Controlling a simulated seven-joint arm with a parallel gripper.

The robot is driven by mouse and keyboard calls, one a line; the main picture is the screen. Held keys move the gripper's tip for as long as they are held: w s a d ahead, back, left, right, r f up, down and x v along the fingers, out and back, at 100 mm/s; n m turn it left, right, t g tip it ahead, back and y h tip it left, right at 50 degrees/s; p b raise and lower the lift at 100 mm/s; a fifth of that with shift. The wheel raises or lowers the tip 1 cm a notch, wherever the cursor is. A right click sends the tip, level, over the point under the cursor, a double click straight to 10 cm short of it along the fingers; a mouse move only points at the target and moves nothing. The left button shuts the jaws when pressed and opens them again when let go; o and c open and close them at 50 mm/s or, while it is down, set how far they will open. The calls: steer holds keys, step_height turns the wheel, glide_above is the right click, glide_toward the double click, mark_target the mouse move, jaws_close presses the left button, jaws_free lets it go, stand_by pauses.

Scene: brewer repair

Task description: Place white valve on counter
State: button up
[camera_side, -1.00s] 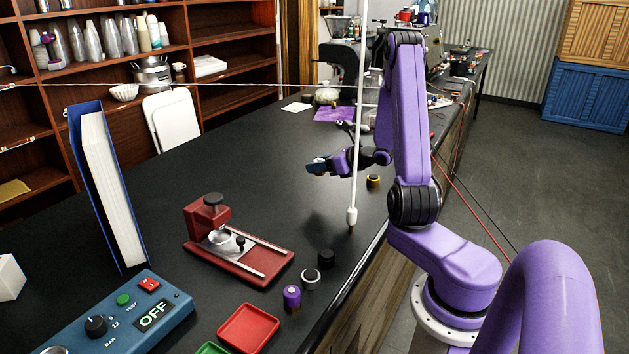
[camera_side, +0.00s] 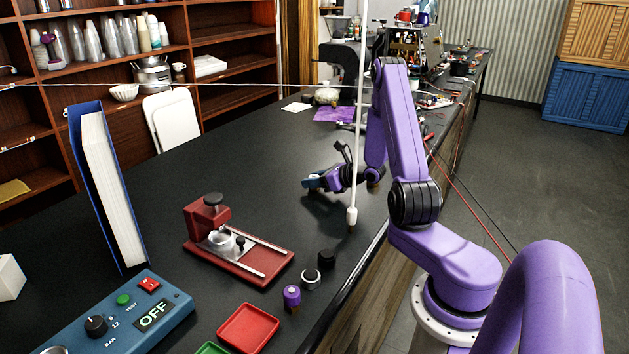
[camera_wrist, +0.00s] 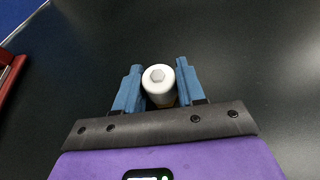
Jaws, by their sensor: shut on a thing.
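The white valve (camera_wrist: 158,86) is a short white cylinder with a hexagonal top, seen from above in the wrist view. It sits between the two blue fingers of my gripper (camera_wrist: 158,72), which is shut on it. In the side view my gripper (camera_side: 312,182) is low over the black counter (camera_side: 270,190), behind the thin white pole. The valve is too small and too covered by the fingers there to tell whether its base touches the counter.
A red fixture (camera_side: 240,255) stands mid-counter. A black part (camera_side: 326,259), a white-ringed part (camera_side: 310,279) and a purple part (camera_side: 291,297) stand near the front edge. A red tray (camera_side: 248,327) and a blue control box (camera_side: 125,320) are nearer. Counter left of my gripper is clear.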

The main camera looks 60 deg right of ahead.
steer(key=shift+f, duration=0.15)
steer(key=o, duration=1.1)
steer(key=shift+o, duration=0.2)
